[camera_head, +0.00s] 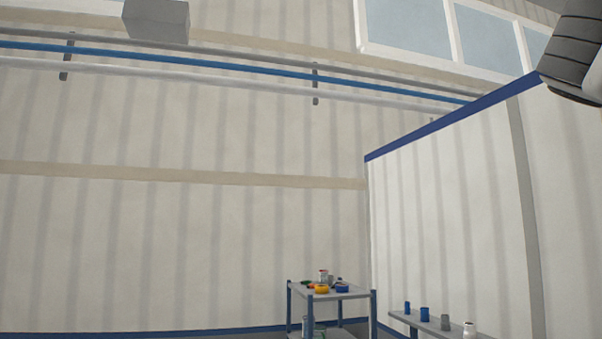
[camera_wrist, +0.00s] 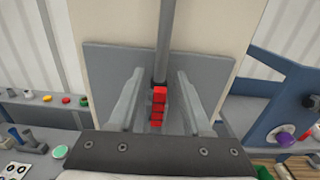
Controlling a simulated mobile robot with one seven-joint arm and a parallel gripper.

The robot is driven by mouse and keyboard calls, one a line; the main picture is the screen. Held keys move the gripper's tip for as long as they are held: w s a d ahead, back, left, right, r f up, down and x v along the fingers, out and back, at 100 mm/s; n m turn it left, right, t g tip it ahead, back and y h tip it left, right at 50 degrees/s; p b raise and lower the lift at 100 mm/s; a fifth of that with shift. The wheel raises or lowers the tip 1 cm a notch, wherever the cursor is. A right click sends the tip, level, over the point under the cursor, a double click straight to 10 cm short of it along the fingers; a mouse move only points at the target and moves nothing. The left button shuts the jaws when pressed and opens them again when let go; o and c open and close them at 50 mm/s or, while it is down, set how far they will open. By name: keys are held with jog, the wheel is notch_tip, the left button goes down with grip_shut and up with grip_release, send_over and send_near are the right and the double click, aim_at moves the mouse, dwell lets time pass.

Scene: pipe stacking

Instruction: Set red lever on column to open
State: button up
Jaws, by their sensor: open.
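The red lever (camera_wrist: 158,105) shows in the middle of the wrist view as a narrow, segmented red piece. It lies at the lower end of a grey upright column (camera_wrist: 162,45), in front of a grey plate (camera_wrist: 102,70). My gripper (camera_wrist: 160,76) is open, with one pale grey finger on each side of the red lever in the picture. I see gaps between the lever and both fingers; I cannot tell how far the lever is in depth. The lever and gripper fingers are not visible in the head view.
In the wrist view, a grey ledge with coloured buttons (camera_wrist: 47,98) is at left. A purple knob (camera_wrist: 284,139) and blue frame are at right. The head view shows a small cart (camera_head: 337,293) with coloured rolls and a shelf (camera_head: 417,320) holding blue cups.

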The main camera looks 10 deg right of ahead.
jog(key=s+a+r, duration=0.2)
jog(key=s+r, duration=0.6)
jog(key=s, duration=0.3)
jog(key=shift+s, duration=0.25)
